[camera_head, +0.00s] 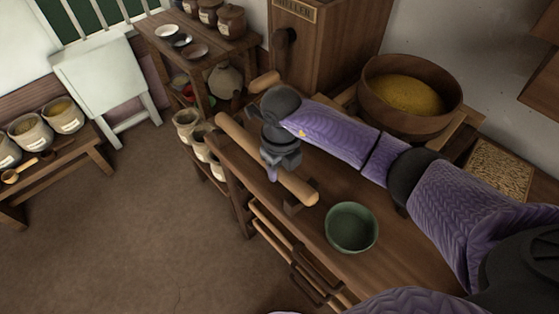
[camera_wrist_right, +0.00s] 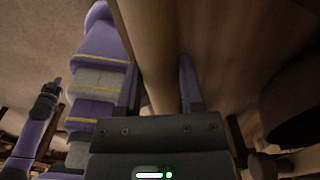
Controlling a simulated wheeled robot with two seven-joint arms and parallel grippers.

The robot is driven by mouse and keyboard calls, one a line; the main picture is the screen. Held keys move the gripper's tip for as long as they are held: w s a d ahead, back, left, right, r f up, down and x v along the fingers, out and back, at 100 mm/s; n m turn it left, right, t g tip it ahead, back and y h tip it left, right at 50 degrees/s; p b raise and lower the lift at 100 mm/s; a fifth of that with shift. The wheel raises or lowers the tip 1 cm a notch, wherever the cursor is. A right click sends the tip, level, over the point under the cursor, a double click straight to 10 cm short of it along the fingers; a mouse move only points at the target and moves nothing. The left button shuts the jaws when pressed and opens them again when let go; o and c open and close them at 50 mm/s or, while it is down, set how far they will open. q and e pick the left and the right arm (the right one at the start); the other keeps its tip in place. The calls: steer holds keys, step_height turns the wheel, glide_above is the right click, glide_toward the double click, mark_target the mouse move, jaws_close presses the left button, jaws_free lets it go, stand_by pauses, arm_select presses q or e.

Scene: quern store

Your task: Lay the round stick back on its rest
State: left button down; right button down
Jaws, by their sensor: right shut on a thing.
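The round stick (camera_head: 236,133) is a light wooden rod lying lengthwise near the left edge of the wooden counter. A dark notched block (camera_head: 297,203), seemingly part of its rest, shows under its near end. I cannot tell whether the stick touches it. My right gripper (camera_head: 272,174) is shut on the stick near its middle, from above, and hides part of it. In the right wrist view the stick (camera_wrist_right: 152,50) runs between the two purple fingers. My left gripper (camera_wrist_right: 56,86) seems to show small at the left of that view; its jaws are unclear.
A green bowl (camera_head: 352,228) stands on the counter near the stick's near end. A wide wooden tub of yellow grain (camera_head: 410,98) stands behind my right arm. A tall wooden cabinet (camera_head: 322,38) stands at the back. Left of the counter is open floor (camera_head: 130,225).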

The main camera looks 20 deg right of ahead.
arm_select(q)
steer(key=shift+w, duration=0.15)
arm_select(e)
steer(key=shift+c, duration=0.8)
jaws_free()
arm_select(q)
steer(key=shift+w+d, duration=0.2)
steer(key=shift+w, duration=0.2)
steer(key=shift+d, duration=0.1)
arm_select(e)
steer(key=shift+r, duration=0.1)
